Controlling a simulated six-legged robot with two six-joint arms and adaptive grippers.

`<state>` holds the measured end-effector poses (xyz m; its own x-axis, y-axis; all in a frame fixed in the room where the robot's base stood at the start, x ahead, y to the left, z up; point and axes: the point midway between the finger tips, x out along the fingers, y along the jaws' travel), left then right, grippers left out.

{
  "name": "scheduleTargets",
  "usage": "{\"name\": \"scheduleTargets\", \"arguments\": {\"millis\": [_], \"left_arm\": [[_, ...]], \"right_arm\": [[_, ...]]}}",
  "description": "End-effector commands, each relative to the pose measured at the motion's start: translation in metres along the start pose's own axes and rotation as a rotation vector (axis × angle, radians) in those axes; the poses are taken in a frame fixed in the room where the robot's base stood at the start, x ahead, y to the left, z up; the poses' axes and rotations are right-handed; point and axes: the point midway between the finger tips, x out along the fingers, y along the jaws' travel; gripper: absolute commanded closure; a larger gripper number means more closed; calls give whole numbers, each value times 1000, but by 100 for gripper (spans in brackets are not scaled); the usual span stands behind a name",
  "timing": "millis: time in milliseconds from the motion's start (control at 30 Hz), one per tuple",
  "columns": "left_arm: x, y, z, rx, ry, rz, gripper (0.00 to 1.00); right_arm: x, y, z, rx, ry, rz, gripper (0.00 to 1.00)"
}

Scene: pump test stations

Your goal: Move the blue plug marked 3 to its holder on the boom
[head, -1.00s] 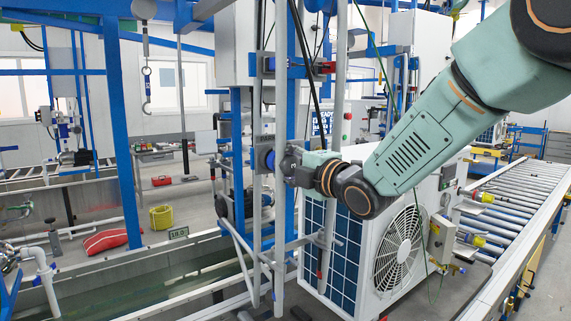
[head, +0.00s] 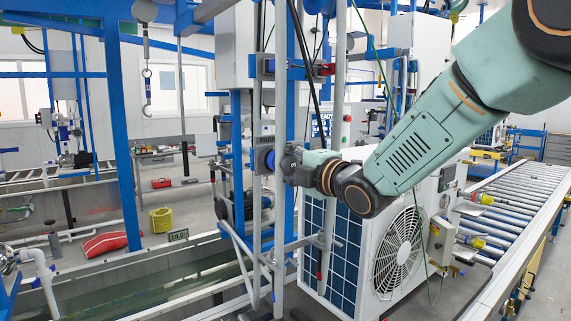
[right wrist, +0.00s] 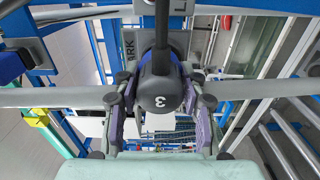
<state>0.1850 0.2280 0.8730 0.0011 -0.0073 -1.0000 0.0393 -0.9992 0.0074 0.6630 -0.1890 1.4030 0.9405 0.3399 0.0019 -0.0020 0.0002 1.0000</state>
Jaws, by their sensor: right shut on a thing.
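My right gripper (head: 290,164) is at the boom's upright, close to a blue round fitting (head: 264,160). In the right wrist view its two fingers (right wrist: 160,84) are shut on the plug marked 3 (right wrist: 158,98), one on each side. The plug's near end is dark grey with a white 3, and a dark cable runs from it. Some blue shows around its far part. My left gripper is not in view.
A white outdoor unit with a fan (head: 398,250) stands below my right arm. A roller conveyor (head: 515,200) runs along the right. Blue and grey uprights and hanging cables crowd the gripper. A yellow basket (head: 161,219) and a red bag (head: 105,244) lie on the floor at left.

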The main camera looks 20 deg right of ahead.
Motion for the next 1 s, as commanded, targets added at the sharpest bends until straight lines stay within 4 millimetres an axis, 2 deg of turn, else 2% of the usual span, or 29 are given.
{"name": "scheduleTargets", "arguments": {"millis": [400, 433, 733, 1000], "left_arm": [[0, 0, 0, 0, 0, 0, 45], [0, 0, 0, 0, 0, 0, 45], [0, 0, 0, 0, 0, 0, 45], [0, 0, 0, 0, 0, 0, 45]], "right_arm": [[8, 0, 0, 0, -1, 0, 100], [8, 0, 0, 0, -1, 0, 58], [7, 0, 0, 0, -1, 0, 32], [7, -1, 0, 1, -1, -2, 32]]}}
